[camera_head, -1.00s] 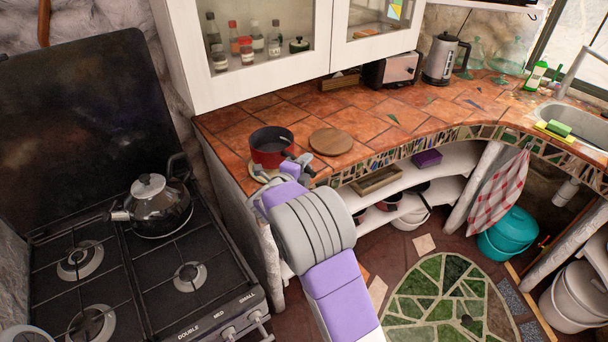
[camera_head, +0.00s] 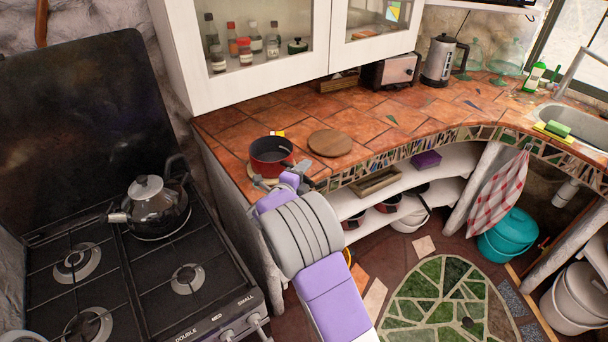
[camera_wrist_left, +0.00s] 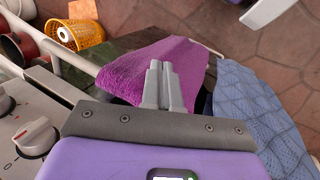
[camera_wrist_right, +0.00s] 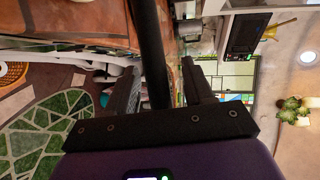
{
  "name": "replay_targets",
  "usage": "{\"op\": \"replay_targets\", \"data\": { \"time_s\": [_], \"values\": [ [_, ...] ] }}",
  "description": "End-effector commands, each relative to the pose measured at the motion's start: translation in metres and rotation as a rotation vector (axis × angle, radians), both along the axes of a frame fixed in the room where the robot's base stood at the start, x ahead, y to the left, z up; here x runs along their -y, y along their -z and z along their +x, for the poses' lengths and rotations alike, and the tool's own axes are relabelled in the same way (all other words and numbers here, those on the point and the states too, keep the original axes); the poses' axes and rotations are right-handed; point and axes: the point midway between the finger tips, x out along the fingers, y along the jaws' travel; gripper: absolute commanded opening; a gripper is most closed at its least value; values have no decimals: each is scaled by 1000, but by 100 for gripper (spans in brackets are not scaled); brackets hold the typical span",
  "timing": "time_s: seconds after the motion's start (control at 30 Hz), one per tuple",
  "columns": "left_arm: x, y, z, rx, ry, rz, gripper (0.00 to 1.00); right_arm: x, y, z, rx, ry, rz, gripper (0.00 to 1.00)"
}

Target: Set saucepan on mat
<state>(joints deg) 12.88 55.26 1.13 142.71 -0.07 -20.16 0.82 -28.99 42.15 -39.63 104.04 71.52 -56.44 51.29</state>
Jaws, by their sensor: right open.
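The red saucepan (camera_head: 271,157), dark inside, stands upright near the counter's front left edge. My right gripper (camera_head: 289,177) is at the pan's near side. In the right wrist view its open fingers (camera_wrist_right: 160,70) stand either side of a dark bar (camera_wrist_right: 151,40), seemingly the pan's handle, with gaps showing. My left gripper (camera_wrist_left: 163,80) is shut, its fingers together in front of a purple cloth (camera_wrist_left: 160,65); nothing shows between them.
A round wooden board (camera_head: 330,143) lies right of the pan, and a small yellow item (camera_head: 277,134) is behind it. The stove with a kettle (camera_head: 157,207) is at left. A toaster (camera_head: 391,71) stands at the back. The tiled counter (camera_head: 385,112) is clear between.

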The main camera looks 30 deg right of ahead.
Motion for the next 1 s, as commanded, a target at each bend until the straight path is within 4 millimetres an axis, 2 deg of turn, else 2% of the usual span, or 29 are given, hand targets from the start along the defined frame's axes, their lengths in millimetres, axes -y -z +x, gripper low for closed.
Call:
{"op": "replay_targets", "data": {
  "time_s": [0.17, 0.5, 0.7, 1.0],
  "values": [
    [0, -3, 0, 0, 0, 0, 0, -5, -4, -2, 1, -3, 2, 52],
    [0, -12, 0, 0, 0, 0, 0, -63, -16, -38, 0, -5, 2, 52],
    [0, -15, 0, 0, 0, 0, 0, -90, -22, -56, 0, -1, 0, 52],
    [0, -16, 0, 0, 0, 0, 0, -100, -23, -63, 0, 1, 0, 52]
  ]
}}
